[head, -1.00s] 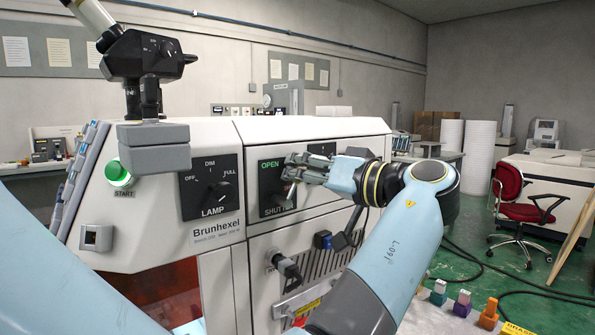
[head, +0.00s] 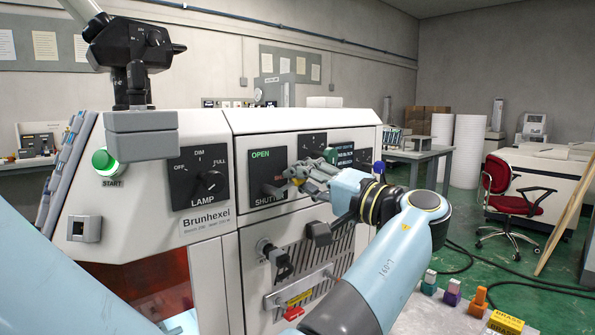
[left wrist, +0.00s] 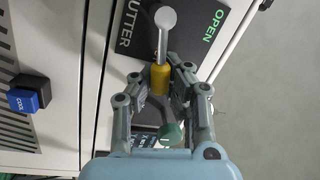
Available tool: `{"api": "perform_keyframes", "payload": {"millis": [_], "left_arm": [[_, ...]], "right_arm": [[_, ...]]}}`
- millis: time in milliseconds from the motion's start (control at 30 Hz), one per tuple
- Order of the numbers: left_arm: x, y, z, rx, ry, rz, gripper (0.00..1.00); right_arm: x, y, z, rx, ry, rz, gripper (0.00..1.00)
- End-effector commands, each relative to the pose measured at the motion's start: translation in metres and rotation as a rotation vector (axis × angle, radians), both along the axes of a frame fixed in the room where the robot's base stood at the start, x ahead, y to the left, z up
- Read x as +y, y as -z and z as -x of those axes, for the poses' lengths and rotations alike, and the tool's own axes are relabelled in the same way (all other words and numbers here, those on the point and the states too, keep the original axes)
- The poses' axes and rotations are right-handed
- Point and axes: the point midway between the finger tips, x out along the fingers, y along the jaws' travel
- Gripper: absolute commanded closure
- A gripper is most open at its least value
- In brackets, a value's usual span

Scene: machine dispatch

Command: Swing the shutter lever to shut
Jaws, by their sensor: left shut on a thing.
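The shutter panel (head: 258,172) is a black plate with green OPEN lettering on the machine's front. In the left wrist view, the shutter lever (left wrist: 162,45) has a round grey hub on the panel, a grey rod and a yellow grip (left wrist: 160,82). My left gripper (left wrist: 161,74) has its fingers closed on either side of the yellow grip. In the head view my left gripper (head: 297,174) is at the panel's right side and hides part of the lever. The right gripper is not in view.
The lamp panel (head: 200,180) with its dial is left of the shutter panel. A green START button (head: 103,160) is further left. In the wrist view a blue COOL button (left wrist: 28,94) is on the left and a green knob (left wrist: 170,134) near the fingers.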

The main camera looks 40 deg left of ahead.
Motion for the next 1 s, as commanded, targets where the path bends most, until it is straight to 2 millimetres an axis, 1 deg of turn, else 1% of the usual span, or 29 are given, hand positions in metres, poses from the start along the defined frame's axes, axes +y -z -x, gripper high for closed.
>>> {"api": "perform_keyframes", "payload": {"millis": [33,300,833,867,1000], "left_arm": [[-0.0013,0.0044,-0.0002,0.029,0.001,0.004,1.00],[-0.0013,0.0100,-0.0014,0.124,0.001,-0.004,1.00],[-0.0014,0.0126,-0.0017,0.153,0.001,-0.005,1.00],[-0.0014,0.0127,-0.0017,0.153,0.001,-0.005,0.92],[-0.0011,0.0120,-0.0017,0.151,0.001,-0.006,0.73]], "right_arm": [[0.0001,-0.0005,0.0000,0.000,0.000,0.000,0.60],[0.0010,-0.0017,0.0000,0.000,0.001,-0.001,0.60],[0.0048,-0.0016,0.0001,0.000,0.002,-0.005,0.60],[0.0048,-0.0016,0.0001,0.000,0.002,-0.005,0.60],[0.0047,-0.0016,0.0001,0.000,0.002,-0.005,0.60]]}}
